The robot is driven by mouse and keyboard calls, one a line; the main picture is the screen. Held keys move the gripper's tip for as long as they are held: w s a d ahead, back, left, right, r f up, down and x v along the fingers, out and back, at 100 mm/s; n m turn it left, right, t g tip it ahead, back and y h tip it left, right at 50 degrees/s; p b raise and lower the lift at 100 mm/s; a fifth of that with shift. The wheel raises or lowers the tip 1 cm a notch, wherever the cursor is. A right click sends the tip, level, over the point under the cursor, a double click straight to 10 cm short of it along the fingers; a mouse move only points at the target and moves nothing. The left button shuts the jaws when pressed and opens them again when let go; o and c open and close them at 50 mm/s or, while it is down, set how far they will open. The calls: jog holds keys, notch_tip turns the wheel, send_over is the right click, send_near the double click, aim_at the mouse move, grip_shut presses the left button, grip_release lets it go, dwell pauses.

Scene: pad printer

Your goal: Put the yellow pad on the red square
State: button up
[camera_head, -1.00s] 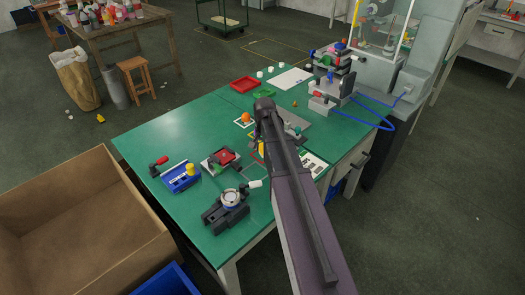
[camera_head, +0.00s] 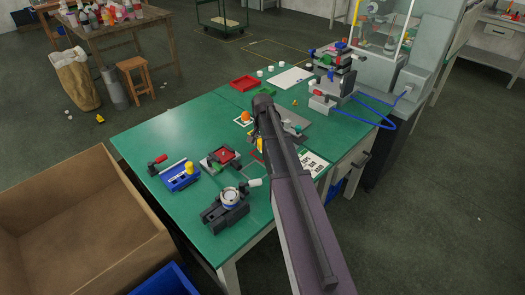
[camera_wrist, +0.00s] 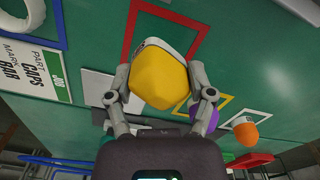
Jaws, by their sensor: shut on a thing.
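The yellow pad (camera_wrist: 160,80) is held between the two fingers of my gripper (camera_wrist: 161,92) in the wrist view. The red square (camera_wrist: 128,32) is an outline on the green table. In the wrist view the pad overlaps its inside and near side; the gap between pad and table cannot be told. In the head view my gripper (camera_head: 263,104) is over the middle of the table, and my arm hides most of the pad and the red square.
A purple piece (camera_wrist: 207,117) and an orange piece (camera_wrist: 246,133) stand near the gripper, by yellow and white outlines. A printed card (camera_wrist: 38,72) lies to the left in the wrist view. Fixtures, including a blue one (camera_head: 182,177), stand at the table's front left. A red tray (camera_head: 243,83) is behind.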

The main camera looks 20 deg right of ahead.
jog(key=shift+f+b, duration=0.75)
jog(key=shift+f, duration=0.35)
jog(key=shift+f, duration=0.2)
jog(key=o, duration=1.3)
jog(key=shift+r, duration=0.15)
notch_tip(320, 180, up, 12)
jog(key=p, duration=1.2)
jog(key=shift+r, duration=0.1)
